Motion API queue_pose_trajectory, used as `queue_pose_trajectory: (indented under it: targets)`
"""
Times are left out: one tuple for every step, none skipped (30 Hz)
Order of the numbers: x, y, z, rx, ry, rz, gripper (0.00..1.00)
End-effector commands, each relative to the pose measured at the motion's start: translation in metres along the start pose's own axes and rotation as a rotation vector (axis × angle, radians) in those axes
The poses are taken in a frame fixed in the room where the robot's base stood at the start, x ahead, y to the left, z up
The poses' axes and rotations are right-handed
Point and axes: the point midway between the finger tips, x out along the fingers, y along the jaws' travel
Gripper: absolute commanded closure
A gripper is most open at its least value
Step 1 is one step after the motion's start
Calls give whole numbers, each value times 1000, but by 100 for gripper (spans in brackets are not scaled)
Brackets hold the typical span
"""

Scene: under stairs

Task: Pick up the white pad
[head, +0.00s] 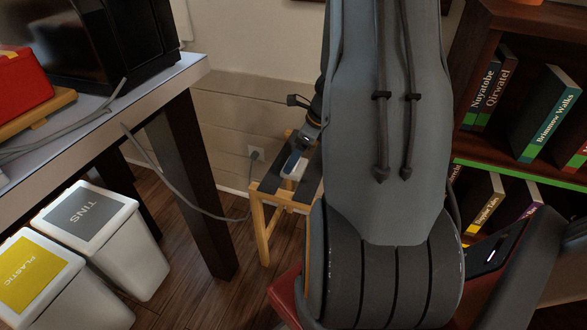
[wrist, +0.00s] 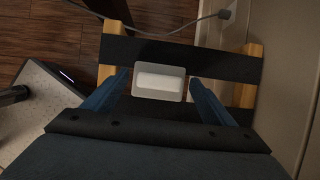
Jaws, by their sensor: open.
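The white pad (wrist: 160,82) is a small pale block with a lighter raised top. It lies on the wooden stand with dark straps (wrist: 205,62), over the gap between two straps. In the head view the pad (head: 293,167) shows partly beside the gripper. My gripper (wrist: 160,78) is open, with one blue finger on each side of the pad in the wrist view and a gap on both sides. I cannot tell how far above the pad the fingertips are. In the head view my gripper (head: 301,144) is over the stand, and my arm hides the stand's right part.
A cable (head: 185,205) runs from the desk (head: 150,88) to a wall socket behind the stand. Two bins, tins (head: 135,255) and plastic (head: 85,305), stand at the left. A bookshelf (head: 500,160) is at the right. The wall is close behind the stand.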

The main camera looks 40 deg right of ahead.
Motion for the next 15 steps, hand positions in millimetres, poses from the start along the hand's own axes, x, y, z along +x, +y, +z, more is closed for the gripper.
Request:
queue_pose_trajectory:
  targets:
    - [8,0,0,0,1,1,22]
    - [10,0,0,0,1,1,22]
    - [13,0,0,0,1,0,22]
    - [14,0,0,0,1,0,22]
    - [15,0,0,-1,0,0,22]
    - [15,0,0,-1,0,0,22]
    - [15,0,0,-1,0,-1,22]
    - [15,0,0,-1,0,-1,22]
    - [14,0,0,-1,0,-1,22]
    - [14,0,0,-1,0,-1,22]
    - [14,0,0,-1,0,-1,22]
    - [14,0,0,-1,0,-1,25]
    - [14,0,0,-1,0,-1,30]
    - [14,0,0,-1,0,-1,35]
    - [14,0,0,-2,0,-1,42]
